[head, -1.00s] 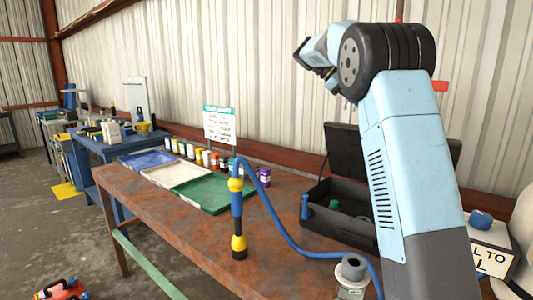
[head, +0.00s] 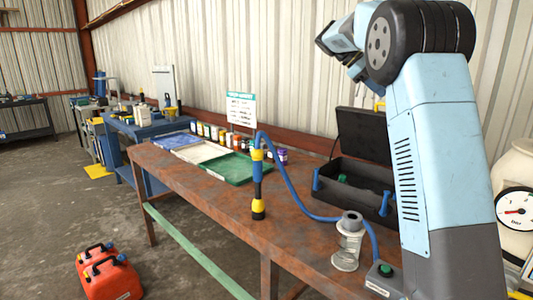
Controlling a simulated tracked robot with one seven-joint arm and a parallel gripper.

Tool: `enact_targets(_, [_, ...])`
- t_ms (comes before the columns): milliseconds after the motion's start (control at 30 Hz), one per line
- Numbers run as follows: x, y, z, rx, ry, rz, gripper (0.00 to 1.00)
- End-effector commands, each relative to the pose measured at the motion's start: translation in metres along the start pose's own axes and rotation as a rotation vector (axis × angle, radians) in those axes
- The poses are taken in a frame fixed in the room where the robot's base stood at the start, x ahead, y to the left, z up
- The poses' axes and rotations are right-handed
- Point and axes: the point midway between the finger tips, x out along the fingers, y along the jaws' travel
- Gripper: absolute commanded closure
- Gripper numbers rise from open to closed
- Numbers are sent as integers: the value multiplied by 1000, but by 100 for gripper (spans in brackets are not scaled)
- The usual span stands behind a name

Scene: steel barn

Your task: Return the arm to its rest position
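My arm (head: 435,150) rises at the right of the head view, pale blue with a dark grey lower part. It bends at a black ribbed joint (head: 415,42) near the top. Beyond that joint, pale blue links (head: 348,35) reach to the left and away, high above the workbench (head: 215,200) and in front of the wall. No fingers of my gripper can be made out, so its state and anything in it are hidden.
Red cans (head: 108,272) stand on the floor. Open floor lies left.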

Motion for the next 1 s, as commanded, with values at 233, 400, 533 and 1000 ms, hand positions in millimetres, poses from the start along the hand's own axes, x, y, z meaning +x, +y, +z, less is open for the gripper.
enact_targets(233, [8,-12,17,24,64,-18,61])
enact_targets(400, [12,-26,32,49,124,-36,61])
enact_targets(533, [16,-43,47,78,192,-57,61])
enact_targets(1000, [41,-152,110,260,502,-195,61])
